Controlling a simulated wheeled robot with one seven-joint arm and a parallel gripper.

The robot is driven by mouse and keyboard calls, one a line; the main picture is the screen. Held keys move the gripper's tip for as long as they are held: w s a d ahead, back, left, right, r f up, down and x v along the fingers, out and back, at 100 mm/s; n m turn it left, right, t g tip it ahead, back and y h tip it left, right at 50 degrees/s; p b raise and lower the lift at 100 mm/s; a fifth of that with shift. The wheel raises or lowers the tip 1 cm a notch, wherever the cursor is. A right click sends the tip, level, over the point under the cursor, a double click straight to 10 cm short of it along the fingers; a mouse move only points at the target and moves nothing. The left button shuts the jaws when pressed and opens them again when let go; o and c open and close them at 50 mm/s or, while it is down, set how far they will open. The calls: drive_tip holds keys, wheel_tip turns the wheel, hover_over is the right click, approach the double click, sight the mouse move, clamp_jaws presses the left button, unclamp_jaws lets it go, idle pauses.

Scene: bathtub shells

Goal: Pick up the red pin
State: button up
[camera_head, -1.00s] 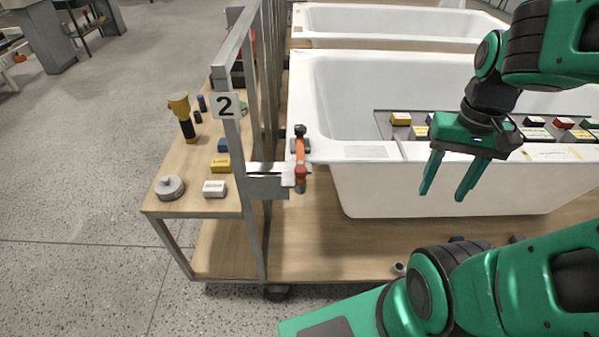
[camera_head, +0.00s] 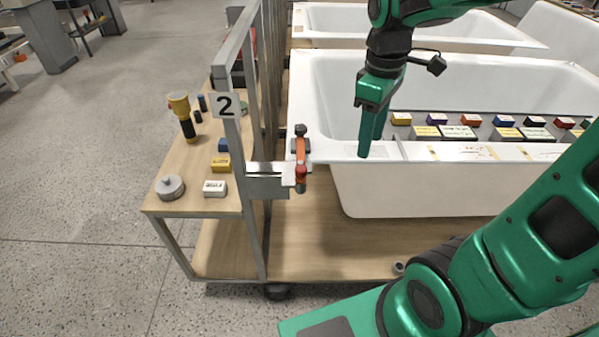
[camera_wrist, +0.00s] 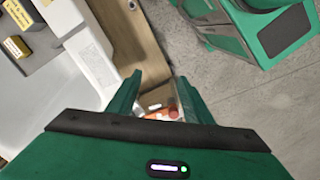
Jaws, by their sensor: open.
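A red pin-like piece (camera_head: 301,172) sits at the front end of an orange clamp-like part (camera_head: 300,149), on a grey metal bracket beside the left corner of the front bathtub. I cannot tell whether it is a separate pin. My gripper (camera_head: 370,145) is open and empty, pointing down at the tub's front rim, to the right of the red piece and apart from it. In the wrist view, my gripper (camera_wrist: 159,78) has its fingers spread, and a red-orange part (camera_wrist: 166,115) shows low between them, partly hidden by the gripper body.
The white bathtub (camera_head: 420,190) has a dark tray (camera_head: 480,125) with several coloured boxes. A metal frame with a "2" sign (camera_head: 226,105) stands left of the bracket. A side shelf (camera_head: 180,200) holds a yellow-black torch (camera_head: 183,116), boxes and a grey weight (camera_head: 170,187).

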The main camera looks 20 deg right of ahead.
drive_tip(key=w+a+n, duration=0.7)
drive_tip(key=a+n, duration=0.3)
drive_tip(key=a, duration=0.3)
hover_over(301, 167)
wheel_tip(301, 167, down, 5)
drive_tip(key=shift+s+a, duration=0.15)
drive_tip(key=shift+f, duration=3.15)
drive_tip(key=shift+c, duration=0.3)
drive_tip(key=c, duration=1.1)
